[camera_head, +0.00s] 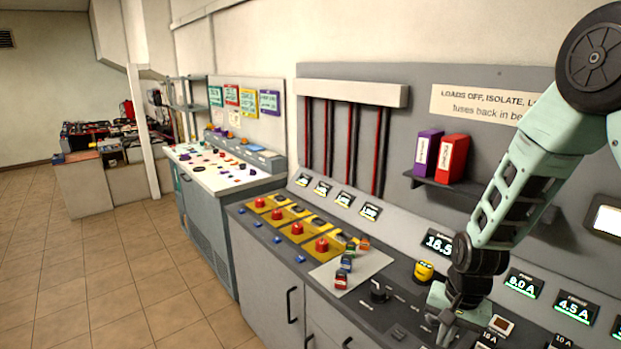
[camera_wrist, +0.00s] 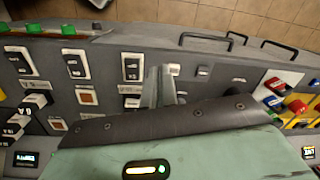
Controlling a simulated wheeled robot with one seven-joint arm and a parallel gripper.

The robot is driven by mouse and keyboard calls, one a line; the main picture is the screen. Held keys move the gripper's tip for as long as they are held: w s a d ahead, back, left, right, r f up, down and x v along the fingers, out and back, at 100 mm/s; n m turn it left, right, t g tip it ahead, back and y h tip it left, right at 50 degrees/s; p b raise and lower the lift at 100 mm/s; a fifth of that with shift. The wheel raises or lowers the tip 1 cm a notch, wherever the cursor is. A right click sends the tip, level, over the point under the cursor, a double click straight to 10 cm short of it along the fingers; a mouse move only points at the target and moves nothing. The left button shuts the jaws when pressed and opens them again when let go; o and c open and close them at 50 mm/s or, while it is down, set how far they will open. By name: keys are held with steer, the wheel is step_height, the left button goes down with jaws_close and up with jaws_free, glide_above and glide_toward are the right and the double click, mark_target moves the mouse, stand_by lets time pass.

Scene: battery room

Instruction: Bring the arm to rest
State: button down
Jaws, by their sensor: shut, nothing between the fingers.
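My arm comes in from the right in the camera_head view, with its pale green links bent down over the grey control console (camera_head: 330,322). My gripper (camera_head: 441,328) points down close above the console top, near the rows of small switches. In the camera_wrist view my gripper (camera_wrist: 160,84) shows as pale fingers, shut with nothing between them. The console top (camera_wrist: 215,92) lies beneath it, with black and white rocker switches (camera_wrist: 131,67) on one side. I cannot tell whether the fingertips touch the panel.
A yellow knob (camera_head: 423,271) and a black rotary knob (camera_head: 379,291) stand left of my gripper. A pale mat (camera_head: 376,262) holds several small coloured blocks. Red buttons on yellow plates (camera_head: 297,229) lie beyond. A shelf (camera_head: 440,188) carries purple and red binders. Open tiled floor (camera_head: 110,290) is at left.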

steer(key=s+a+r+n+b, duration=0.4)
steer(key=s+a+r+n, duration=0.3)
steer(key=s+a, duration=0.3)
steer(key=s+a+r+n+b, duration=0.1)
steer(key=s+a+n, duration=0.1)
steer(key=s, duration=0.4)
steer(key=s+a+r+n+b, duration=0.2)
steer(key=s+n, duration=0.3)
steer(key=s, duration=0.2)
steer(key=shift+a, duration=0.3)
steer(key=shift+d+r, duration=0.1)
